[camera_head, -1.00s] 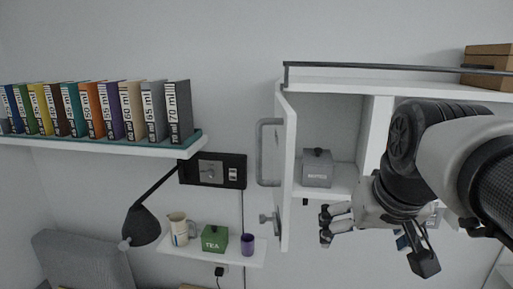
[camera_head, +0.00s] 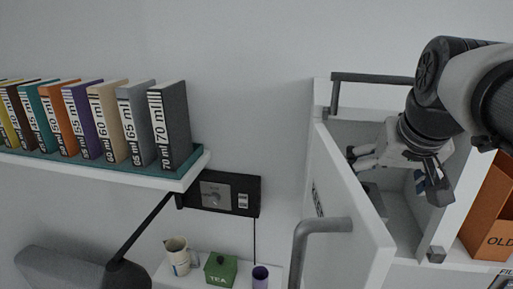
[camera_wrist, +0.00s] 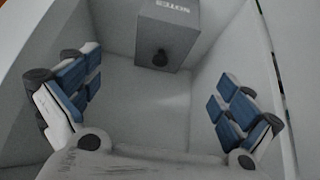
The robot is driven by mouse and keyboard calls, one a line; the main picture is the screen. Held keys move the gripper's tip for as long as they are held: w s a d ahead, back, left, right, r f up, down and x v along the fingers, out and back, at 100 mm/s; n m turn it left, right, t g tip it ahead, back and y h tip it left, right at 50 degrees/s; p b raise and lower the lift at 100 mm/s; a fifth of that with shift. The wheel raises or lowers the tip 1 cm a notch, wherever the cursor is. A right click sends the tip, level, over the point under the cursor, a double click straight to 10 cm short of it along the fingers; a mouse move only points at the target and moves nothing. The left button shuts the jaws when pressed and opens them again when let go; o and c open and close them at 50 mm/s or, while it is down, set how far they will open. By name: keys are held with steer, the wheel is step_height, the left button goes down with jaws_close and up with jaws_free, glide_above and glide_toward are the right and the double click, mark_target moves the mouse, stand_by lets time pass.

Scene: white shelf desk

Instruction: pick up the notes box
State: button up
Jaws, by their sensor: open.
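The notes box (camera_wrist: 168,32) is a grey box with a white NOTES label and a dark round knob. It stands inside the open cabinet compartment, at the top of the wrist view and beyond my fingertips. In the head view only a small part of the notes box (camera_head: 374,200) shows behind the door edge, below my gripper. My gripper (camera_head: 394,172) is at the compartment's opening with its fingers spread. In the wrist view my gripper (camera_wrist: 158,92) is open and empty, and the box lies between the finger directions but apart from them.
The white cabinet door (camera_head: 338,215) with its grey handle (camera_head: 322,225) stands open left of the compartment. An orange box (camera_head: 490,222) is in the compartment to the right. A row of books (camera_head: 128,120) stands on the left shelf.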

steer(key=x, duration=1.7)
steer(key=shift+s+a+f+p, duration=0.15)
steer(key=shift+a+f+p, duration=0.15)
steer(key=shift+s, duration=0.1)
steer(key=shift+c, duration=0.3)
steer(key=c, duration=1.1)
